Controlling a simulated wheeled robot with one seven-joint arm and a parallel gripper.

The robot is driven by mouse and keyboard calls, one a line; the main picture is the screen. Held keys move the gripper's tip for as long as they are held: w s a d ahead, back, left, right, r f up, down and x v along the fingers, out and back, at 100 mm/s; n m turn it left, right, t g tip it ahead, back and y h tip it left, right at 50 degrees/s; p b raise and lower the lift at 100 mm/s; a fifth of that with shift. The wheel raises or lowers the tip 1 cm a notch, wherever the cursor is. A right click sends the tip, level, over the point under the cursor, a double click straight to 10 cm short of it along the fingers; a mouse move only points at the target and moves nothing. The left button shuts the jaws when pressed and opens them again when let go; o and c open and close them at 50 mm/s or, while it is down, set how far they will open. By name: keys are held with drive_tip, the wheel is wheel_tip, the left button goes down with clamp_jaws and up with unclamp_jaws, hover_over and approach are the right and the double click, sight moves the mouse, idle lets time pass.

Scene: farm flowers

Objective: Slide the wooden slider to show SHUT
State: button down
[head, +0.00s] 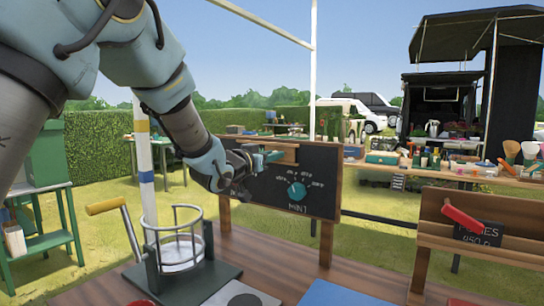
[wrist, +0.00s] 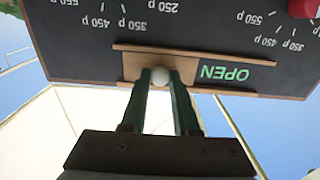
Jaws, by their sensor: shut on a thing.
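The wooden slider (wrist: 133,67) sits in a wooden rail on the dark board, seen upside down in the wrist view. Its pale round knob (wrist: 160,77) is between the two green fingers of my gripper (wrist: 161,82), which is shut on it. The green word OPEN (wrist: 224,73) shows beside the slider. No word SHUT is visible; the slider plate covers that part of the rail. In the head view my gripper (head: 262,160) reaches the board (head: 325,180) at its upper left, and hides most of the slider.
A teal dial (head: 297,190) is on the board below the rail. A wire-ring stand (head: 180,240) with a yellow-handled lever (head: 105,205) is at the left on the wooden table. A wooden rack with a red handle (head: 462,219) is at the right.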

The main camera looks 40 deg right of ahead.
idle(0.8)
drive_tip(key=w+a, duration=0.2)
drive_tip(key=w, duration=0.7)
drive_tip(key=shift+w+a, duration=0.3)
drive_tip(key=shift+w, duration=0.1)
drive_tip(key=shift+r, duration=0.1)
drive_tip(key=c, duration=0.7)
unclamp_jaws()
drive_tip(key=shift+w, duration=0.1)
drive_tip(key=b+v, duration=0.2)
drive_tip(key=v, duration=0.9)
